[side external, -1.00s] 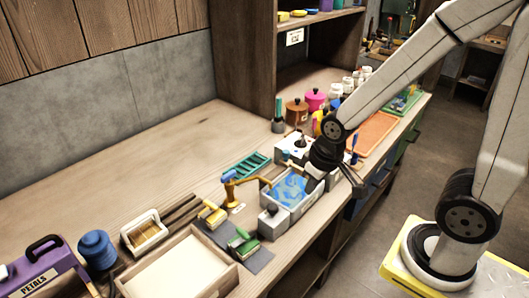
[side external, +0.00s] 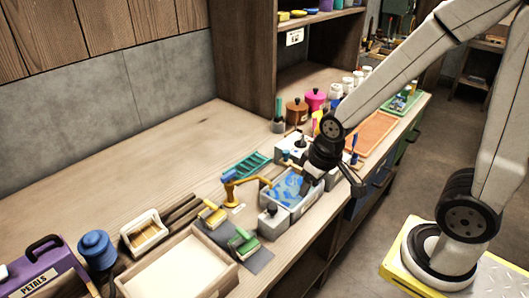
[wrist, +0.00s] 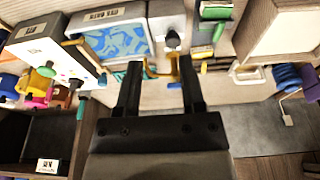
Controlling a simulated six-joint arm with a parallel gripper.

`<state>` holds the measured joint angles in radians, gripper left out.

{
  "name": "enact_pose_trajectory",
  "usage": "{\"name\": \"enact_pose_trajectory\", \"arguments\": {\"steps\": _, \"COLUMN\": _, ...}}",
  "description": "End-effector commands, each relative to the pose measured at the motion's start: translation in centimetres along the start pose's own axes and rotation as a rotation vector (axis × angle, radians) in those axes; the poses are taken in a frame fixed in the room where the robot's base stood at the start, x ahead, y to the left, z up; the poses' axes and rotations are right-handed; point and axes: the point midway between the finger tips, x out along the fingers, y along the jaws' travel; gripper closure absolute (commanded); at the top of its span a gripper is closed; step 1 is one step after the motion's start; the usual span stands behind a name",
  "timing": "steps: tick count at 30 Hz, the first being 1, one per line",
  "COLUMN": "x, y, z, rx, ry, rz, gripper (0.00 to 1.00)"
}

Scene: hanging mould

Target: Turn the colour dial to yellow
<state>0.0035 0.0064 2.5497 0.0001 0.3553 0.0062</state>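My gripper (wrist: 160,72) is open and empty in the wrist view, its two dark fingers apart. In the side view the dark wrist (side external: 326,156) is above the right end of a tray of blue, marbled liquid (side external: 289,187); the fingertips are hard to make out there. The tray also shows in the wrist view (wrist: 122,40). A white-topped box (side external: 295,148) with a dark knob stands behind the tray; it may carry the colour dial, and the wrist view shows a white panel (wrist: 58,66) with small marks. I cannot read a dial setting.
A yellow tap-like arm (side external: 245,183) reaches toward the tray. A grey block with a dark knob (side external: 272,220) stands at its near end. Coloured pots (side external: 315,99) crowd the back. The bench's back left is clear.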

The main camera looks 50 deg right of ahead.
Motion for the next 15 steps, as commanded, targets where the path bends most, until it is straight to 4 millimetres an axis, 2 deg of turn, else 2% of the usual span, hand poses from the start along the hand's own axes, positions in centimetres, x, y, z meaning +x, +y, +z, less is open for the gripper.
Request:
{"name": "enact_pose_trajectory", "arguments": {"steps": 5, "x": 0.2, "y": 0.8, "z": -1.9, "rx": 0.063, "ry": -0.011, "rz": 0.006, "gripper": 0.44}}
{"name": "enact_pose_trajectory", "arguments": {"steps": 8, "x": 0.4, "y": 1.7, "z": -3.7, "rx": 0.129, "ry": -0.023, "rz": 0.013, "gripper": 0.44}}
{"name": "enact_pose_trajectory", "arguments": {"steps": 15, "x": 1.4, "y": 5.2, "z": -9.1, "rx": 0.346, "ry": -0.058, "rz": 0.034, "gripper": 0.44}}
